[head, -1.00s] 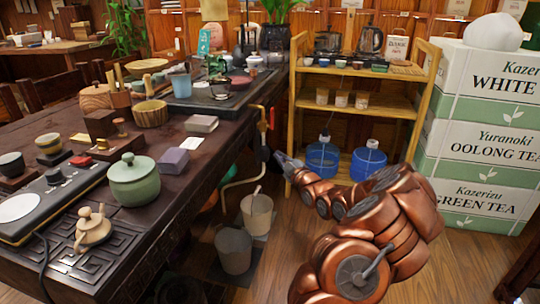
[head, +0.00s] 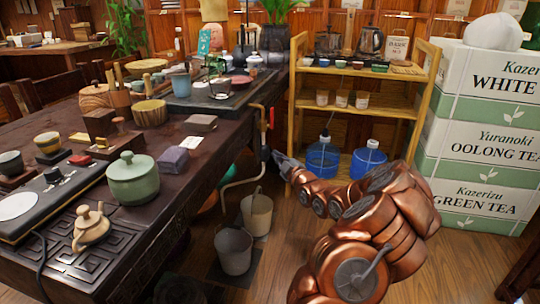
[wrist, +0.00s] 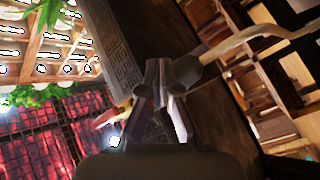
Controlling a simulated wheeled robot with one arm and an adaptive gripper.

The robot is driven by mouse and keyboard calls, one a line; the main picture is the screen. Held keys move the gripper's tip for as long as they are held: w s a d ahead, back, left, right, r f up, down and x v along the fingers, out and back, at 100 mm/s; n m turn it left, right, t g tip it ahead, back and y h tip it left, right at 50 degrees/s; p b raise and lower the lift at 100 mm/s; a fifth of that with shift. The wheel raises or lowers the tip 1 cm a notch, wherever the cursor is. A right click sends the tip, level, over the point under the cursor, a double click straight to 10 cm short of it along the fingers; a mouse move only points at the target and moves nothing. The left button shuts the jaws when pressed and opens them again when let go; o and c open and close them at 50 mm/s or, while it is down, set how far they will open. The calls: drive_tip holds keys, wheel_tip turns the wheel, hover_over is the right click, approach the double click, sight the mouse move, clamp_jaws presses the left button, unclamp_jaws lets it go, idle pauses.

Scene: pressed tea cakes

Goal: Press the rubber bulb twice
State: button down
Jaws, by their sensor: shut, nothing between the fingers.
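The rubber bulb (wrist: 186,73) is dark grey and sits on the end of a beige bent tube (wrist: 250,38) in the wrist view. In the head view a small dark shape, seemingly the bulb (head: 265,153), shows at the table's right side, above the tube (head: 246,181). My gripper (wrist: 158,72) is shut and empty, with its fingertips right beside the bulb. I cannot tell whether they touch it. In the head view my gripper (head: 278,157) is small and dark, just right of the bulb.
A wooden shelf (head: 365,110) with blue water bottles is behind; stacked tea boxes (head: 480,150) are at right.

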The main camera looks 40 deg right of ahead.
drive_tip(key=shift+w+a, duration=0.35)
drive_tip(key=shift+w, duration=0.15)
idle(0.8)
drive_tip(key=shift+s+d, duration=0.1)
drive_tip(key=shift+s, duration=0.05)
drive_tip(key=shift+s+d+b, duration=0.3)
drive_tip(key=shift+s+d, duration=0.25)
drive_tip(key=shift+s, duration=0.25)
drive_tip(key=shift+s+d, duration=0.75)
drive_tip(key=shift+s, duration=0.3)
drive_tip(key=shift+s+d, duration=0.7)
drive_tip(key=shift+s, duration=0.3)
drive_tip(key=shift+p, duration=0.3)
idle(0.6)
drive_tip(key=s+m+g+p, duration=0.1)
drive_tip(key=m+p, duration=0.3)
drive_tip(key=m, duration=0.3)
drive_tip(key=s+d+m+g+p, duration=0.1)
drive_tip(key=m+p, duration=0.4)
drive_tip(key=m, duration=0.2)
drive_tip(key=s+d+m+g+y+p, duration=0.1)
drive_tip(key=m+p, duration=0.3)
drive_tip(key=m, duration=0.3)
drive_tip(key=shift+d+r, duration=0.1)
drive_tip(key=shift+r, duration=0.15)
